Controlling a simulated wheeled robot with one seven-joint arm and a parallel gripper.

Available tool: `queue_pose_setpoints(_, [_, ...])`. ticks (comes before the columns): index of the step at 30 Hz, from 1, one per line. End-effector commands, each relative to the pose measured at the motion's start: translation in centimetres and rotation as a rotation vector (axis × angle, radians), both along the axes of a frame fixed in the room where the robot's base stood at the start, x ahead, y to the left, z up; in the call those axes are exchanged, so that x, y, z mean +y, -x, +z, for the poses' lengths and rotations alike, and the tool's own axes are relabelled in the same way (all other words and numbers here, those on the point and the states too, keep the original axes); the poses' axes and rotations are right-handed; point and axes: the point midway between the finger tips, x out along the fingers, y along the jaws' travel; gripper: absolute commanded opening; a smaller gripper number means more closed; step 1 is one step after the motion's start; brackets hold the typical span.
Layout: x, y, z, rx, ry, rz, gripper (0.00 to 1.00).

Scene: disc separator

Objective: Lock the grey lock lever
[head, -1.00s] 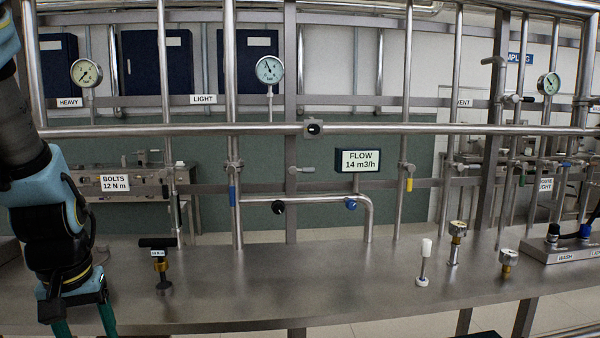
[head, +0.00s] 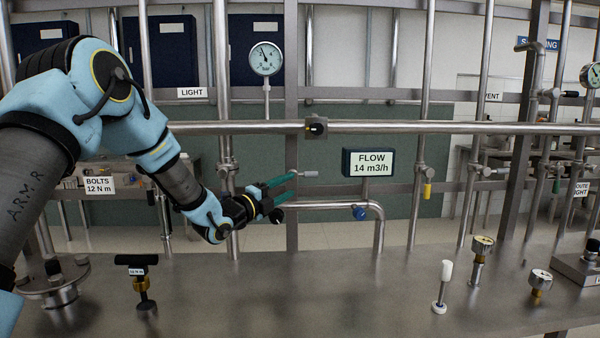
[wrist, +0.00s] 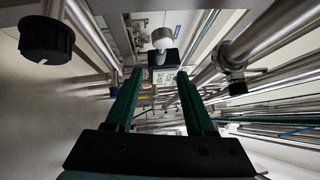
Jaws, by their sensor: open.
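The grey lock lever (head: 309,174) is a small grey handle pointing right from the square upright behind the pipes, roughly level. My gripper (head: 294,187) reaches in from the left with its green fingers pointing right towards the lever. The fingers are apart with nothing between them. In the wrist view a light grey knob (wrist: 162,38), which looks like the lever's handle, shows ahead in the gap, beyond the fingertips (wrist: 160,80). I cannot tell the exact distance to it or whether a finger touches it.
A black knob (wrist: 47,40) is close by in the wrist view. A blue knob (head: 360,213) sits on the bent pipe (head: 335,204) below. The FLOW display (head: 368,163) is right of the lever. A long pipe (head: 430,128) crosses above. A black-handled tool (head: 137,270) stands on the bench.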

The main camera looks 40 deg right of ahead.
Motion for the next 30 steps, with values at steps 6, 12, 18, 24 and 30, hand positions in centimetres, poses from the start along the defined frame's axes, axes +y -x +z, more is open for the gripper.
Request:
queue_pose_setpoints(6, [-2.8, -0.2, 0.8, 0.0, 0.003, -0.001, 0.54])
queue_pose_setpoints(12, [-6.6, -0.6, 1.3, 0.0, 0.001, 0.0, 0.54])
queue_pose_setpoints(18, [-9.3, -0.8, 1.5, 0.001, 0.0, 0.001, 0.54])
queue_pose_setpoints(24, [-10.3, -1.0, 1.5, 0.001, -0.002, 0.002, 0.54])
queue_pose_setpoints(30, [-10.4, -1.0, 1.4, 0.001, -0.002, 0.002, 0.54])
